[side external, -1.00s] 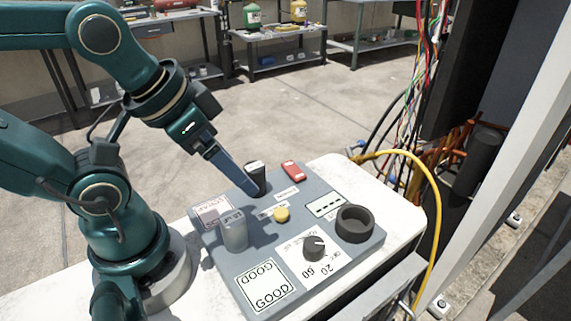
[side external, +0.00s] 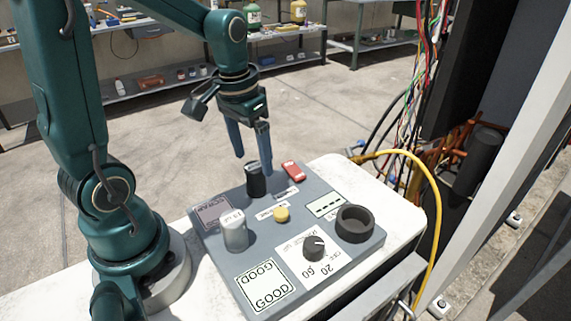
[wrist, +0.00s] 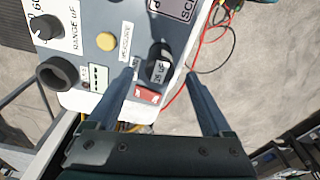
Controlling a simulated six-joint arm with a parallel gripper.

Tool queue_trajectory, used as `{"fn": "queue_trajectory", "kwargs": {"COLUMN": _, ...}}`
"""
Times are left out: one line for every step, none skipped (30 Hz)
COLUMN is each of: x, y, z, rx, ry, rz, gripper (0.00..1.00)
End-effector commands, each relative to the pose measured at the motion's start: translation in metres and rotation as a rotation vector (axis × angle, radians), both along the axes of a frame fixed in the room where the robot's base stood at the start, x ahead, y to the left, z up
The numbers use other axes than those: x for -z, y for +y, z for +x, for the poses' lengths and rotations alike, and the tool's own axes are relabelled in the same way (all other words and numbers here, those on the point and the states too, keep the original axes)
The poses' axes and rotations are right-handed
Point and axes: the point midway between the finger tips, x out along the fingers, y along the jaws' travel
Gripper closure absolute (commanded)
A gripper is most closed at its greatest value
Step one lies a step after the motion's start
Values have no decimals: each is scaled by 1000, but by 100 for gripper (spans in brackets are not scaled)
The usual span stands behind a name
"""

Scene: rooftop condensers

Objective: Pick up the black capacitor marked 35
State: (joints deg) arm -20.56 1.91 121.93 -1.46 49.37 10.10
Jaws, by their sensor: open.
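The black capacitor (side external: 255,184) stands upright on the grey test panel (side external: 217,258), near its back edge. In the wrist view, the capacitor (wrist: 157,52) shows a white label reading 35 uF. My gripper (side external: 254,165) points down above it, open and empty. In the wrist view, the capacitor lies between the lines of my two fingers (wrist: 162,72), near their tips. A silver capacitor (side external: 234,232) stands on the panel nearer the camera.
The panel carries a red part (side external: 293,171), a yellow button (side external: 281,214), a black knob (side external: 314,246), a black ring socket (side external: 355,223) and a GOOD square (side external: 264,285). A yellow hose (side external: 438,220) curves along the right. Open floor lies behind the panel.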

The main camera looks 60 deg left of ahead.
Motion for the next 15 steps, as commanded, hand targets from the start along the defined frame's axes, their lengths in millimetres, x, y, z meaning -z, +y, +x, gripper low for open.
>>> {"fn": "queue_trajectory", "kwargs": {"x": 7, "y": 0, "z": 0, "rx": 1, "ry": 6, "rz": -2, "gripper": 16}}
{"fn": "queue_trajectory", "kwargs": {"x": 11, "y": -1, "z": 0, "rx": 1, "ry": 7, "rz": -2, "gripper": 16}}
{"fn": "queue_trajectory", "kwargs": {"x": 16, "y": -1, "z": 0, "rx": 1, "ry": 7, "rz": -2, "gripper": 16}}
{"fn": "queue_trajectory", "kwargs": {"x": 19, "y": 0, "z": 1, "rx": 1, "ry": 5, "rz": -2, "gripper": 16}}
{"fn": "queue_trajectory", "kwargs": {"x": 22, "y": 0, "z": 1, "rx": 1, "ry": 6, "rz": -2, "gripper": 16}}
{"fn": "queue_trajectory", "kwargs": {"x": 26, "y": 0, "z": 2, "rx": 1, "ry": 5, "rz": -2, "gripper": 16}}
{"fn": "queue_trajectory", "kwargs": {"x": 28, "y": 0, "z": 2, "rx": 1, "ry": 4, "rz": -2, "gripper": 16}}
{"fn": "queue_trajectory", "kwargs": {"x": 30, "y": 0, "z": 3, "rx": 2, "ry": 3, "rz": 0, "gripper": 16}}
{"fn": "queue_trajectory", "kwargs": {"x": 32, "y": 0, "z": 3, "rx": 2, "ry": 3, "rz": 0, "gripper": 16}}
{"fn": "queue_trajectory", "kwargs": {"x": 33, "y": 0, "z": 3, "rx": 2, "ry": 2, "rz": 0, "gripper": 16}}
{"fn": "queue_trajectory", "kwargs": {"x": 33, "y": 0, "z": 3, "rx": 2, "ry": 1, "rz": 0, "gripper": 16}}
{"fn": "queue_trajectory", "kwargs": {"x": 34, "y": 0, "z": 3, "rx": 2, "ry": 0, "rz": 0, "gripper": 16}}
{"fn": "queue_trajectory", "kwargs": {"x": 34, "y": 0, "z": 3, "rx": 2, "ry": 0, "rz": 0, "gripper": 16}}
{"fn": "queue_trajectory", "kwargs": {"x": 34, "y": 0, "z": 3, "rx": 2, "ry": 0, "rz": 0, "gripper": 16}}
{"fn": "queue_trajectory", "kwargs": {"x": 34, "y": 0, "z": 4, "rx": 2, "ry": 0, "rz": 0, "gripper": 16}}
